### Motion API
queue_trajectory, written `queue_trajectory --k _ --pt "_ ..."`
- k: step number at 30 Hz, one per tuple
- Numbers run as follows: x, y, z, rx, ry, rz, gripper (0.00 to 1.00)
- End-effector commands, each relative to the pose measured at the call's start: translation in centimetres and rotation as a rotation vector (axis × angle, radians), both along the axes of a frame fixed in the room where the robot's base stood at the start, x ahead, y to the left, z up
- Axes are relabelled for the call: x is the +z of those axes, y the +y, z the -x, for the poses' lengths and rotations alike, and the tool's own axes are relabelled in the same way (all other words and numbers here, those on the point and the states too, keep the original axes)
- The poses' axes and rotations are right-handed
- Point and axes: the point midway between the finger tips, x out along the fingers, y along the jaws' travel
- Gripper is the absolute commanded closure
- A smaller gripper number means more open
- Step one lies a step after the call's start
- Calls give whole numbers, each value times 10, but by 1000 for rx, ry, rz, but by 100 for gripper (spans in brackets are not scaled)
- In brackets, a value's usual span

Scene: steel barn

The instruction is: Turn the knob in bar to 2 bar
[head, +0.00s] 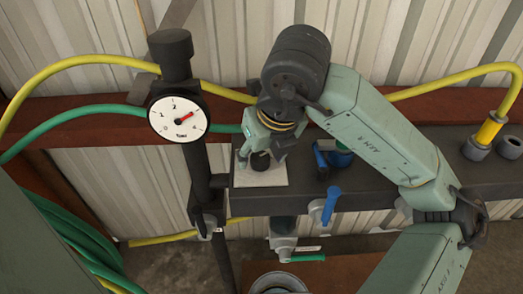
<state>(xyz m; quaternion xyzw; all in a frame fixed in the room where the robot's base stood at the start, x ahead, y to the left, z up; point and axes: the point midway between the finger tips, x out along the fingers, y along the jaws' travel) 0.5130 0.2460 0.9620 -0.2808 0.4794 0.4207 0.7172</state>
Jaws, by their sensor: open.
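A black knob (260,161) sits on a white plate (276,179) on the dark grey beam. My gripper (263,150) is directly above the knob, pointing down at it, with its fingers open and apart. The fingers and wrist hide part of the knob and plate; I cannot tell whether they touch the knob. No scale marking on the plate is readable. A round white gauge (168,126) with a red needle is on the black post to the left. Its needle points right and slightly up; its small numbers are hard to read.
A blue lever (331,202) and a blue-green fitting (341,157) are on the beam just right of the knob. The black post (194,165) stands close on the left. Yellow (92,60) and green (85,112) hoses cross behind.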

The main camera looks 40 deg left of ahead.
Motion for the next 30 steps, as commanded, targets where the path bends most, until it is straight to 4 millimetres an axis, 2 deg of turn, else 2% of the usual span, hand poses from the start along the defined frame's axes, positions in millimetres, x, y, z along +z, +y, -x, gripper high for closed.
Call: queue_trajectory --k 6,27,30 --pt "0 0 0 1 0 0 49" --pt "0 0 0 1 0 0 95" --pt "0 0 0 2 0 0 95"
